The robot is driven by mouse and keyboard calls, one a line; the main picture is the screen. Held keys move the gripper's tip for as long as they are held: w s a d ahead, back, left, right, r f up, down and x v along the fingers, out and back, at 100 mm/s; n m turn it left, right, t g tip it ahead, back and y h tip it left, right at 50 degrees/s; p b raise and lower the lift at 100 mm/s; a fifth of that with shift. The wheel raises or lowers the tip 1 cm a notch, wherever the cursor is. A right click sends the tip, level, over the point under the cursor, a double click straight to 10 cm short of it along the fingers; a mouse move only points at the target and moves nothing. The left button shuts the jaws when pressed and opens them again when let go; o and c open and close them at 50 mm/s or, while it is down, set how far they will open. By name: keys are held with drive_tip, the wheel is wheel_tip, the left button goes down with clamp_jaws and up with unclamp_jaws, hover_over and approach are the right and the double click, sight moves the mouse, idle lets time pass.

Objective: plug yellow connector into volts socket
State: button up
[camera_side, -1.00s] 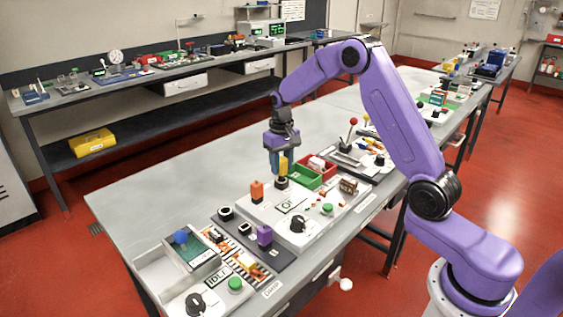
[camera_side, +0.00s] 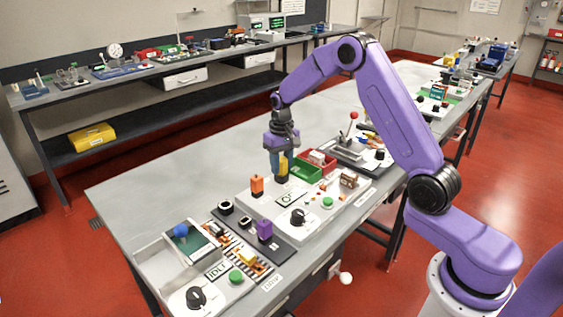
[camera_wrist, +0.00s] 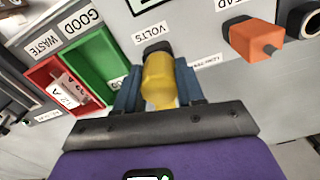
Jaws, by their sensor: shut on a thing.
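The yellow connector (camera_wrist: 160,84) is between the two blue fingers of my gripper (camera_wrist: 158,94), which is shut on it. In the wrist view its far end overlaps the black volts socket (camera_wrist: 157,47), beside the VOLTS label (camera_wrist: 150,33). In the side view the yellow connector (camera_side: 283,165) stands upright directly over the black socket (camera_side: 282,179), with my gripper (camera_side: 279,164) around it. The two look touching or nearly so. I cannot tell how far the connector is inside, as it hides part of the socket.
An orange connector (camera_side: 257,184) stands on the same white panel, left of my gripper. A green bin (camera_side: 306,173) and a red bin (camera_side: 319,158) stand close on the right. A black knob (camera_side: 298,217) and a green button (camera_side: 327,202) are nearer the front.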

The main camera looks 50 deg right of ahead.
drive_tip(key=shift+f, duration=0.1)
drive_tip(key=o, duration=1.2)
drive_tip(key=shift+o, duration=0.2)
wheel_tip(320, 180, up, 17)
drive_tip(key=shift+r, duration=0.2)
drive_tip(key=s+a+f+n, duration=0.1)
drive_tip(key=s+a+n, duration=0.6)
drive_tip(key=s+a, duration=0.8)
drive_tip(key=s+d+f+n, duration=0.1)
drive_tip(key=s+f+n, duration=0.2)
drive_tip(key=s, duration=0.9)
drive_tip(key=s+d+f+n, duration=0.2)
drive_tip(key=s+n, duration=0.3)
drive_tip(key=s, duration=0.7)
drive_tip(key=shift+f, duration=0.4)
